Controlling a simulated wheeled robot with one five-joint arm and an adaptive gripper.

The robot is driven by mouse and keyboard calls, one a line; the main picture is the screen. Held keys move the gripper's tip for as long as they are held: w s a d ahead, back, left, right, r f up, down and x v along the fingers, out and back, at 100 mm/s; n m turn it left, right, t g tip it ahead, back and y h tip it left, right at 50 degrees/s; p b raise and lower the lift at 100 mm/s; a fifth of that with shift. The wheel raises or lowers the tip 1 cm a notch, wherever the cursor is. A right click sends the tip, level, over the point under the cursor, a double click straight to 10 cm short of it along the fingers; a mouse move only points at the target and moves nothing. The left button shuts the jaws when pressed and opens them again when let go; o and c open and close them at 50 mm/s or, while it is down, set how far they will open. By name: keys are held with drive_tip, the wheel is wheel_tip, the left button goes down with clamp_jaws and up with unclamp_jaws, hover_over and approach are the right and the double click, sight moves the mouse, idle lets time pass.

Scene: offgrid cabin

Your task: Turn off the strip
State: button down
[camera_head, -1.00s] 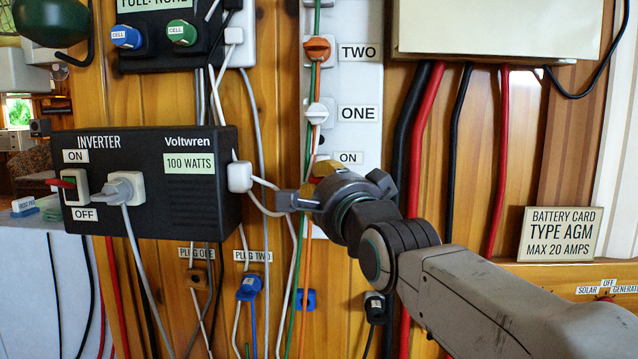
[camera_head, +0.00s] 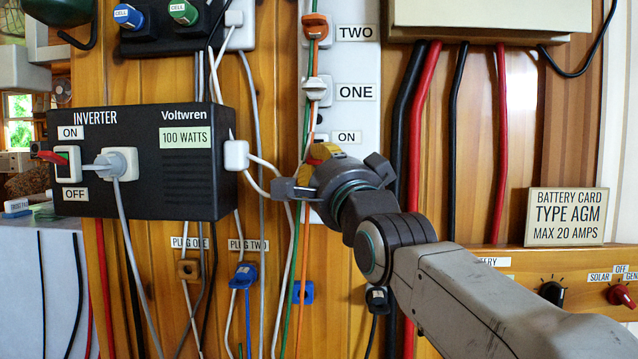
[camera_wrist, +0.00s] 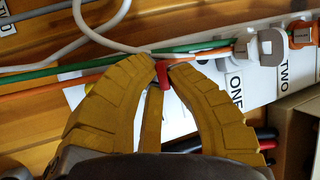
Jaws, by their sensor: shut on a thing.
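The white power strip (camera_head: 340,60) is mounted upright on the wooden wall, with sockets labelled ONE and TWO and an ON label (camera_head: 346,137) below them. My gripper (camera_head: 318,158) is at the strip's lower part, beside and below the ON label, and covers what lies there. In the wrist view my gripper's yellow fingers (camera_wrist: 162,62) close around a small red switch (camera_wrist: 163,75), with their tips near it. The switch's position is mostly hidden. A white plug (camera_wrist: 265,45) and an orange plug (camera_wrist: 299,35) sit in the strip.
The black inverter (camera_head: 195,180) with its own switch is left of my gripper. Green, orange and white cords run close past the fingers. Thick red and black cables (camera_head: 425,130) hang to the right. A battery sign (camera_head: 567,216) stands further right.

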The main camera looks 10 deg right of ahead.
drive_tip(key=shift+a+f, duration=0.1)
idle(0.3)
drive_tip(key=c, duration=1.5)
unclamp_jaws()
drive_tip(key=shift+w+a, duration=0.1)
drive_tip(key=shift+a, duration=0.05)
drive_tip(key=o, duration=0.3)
drive_tip(key=v, duration=1.2)
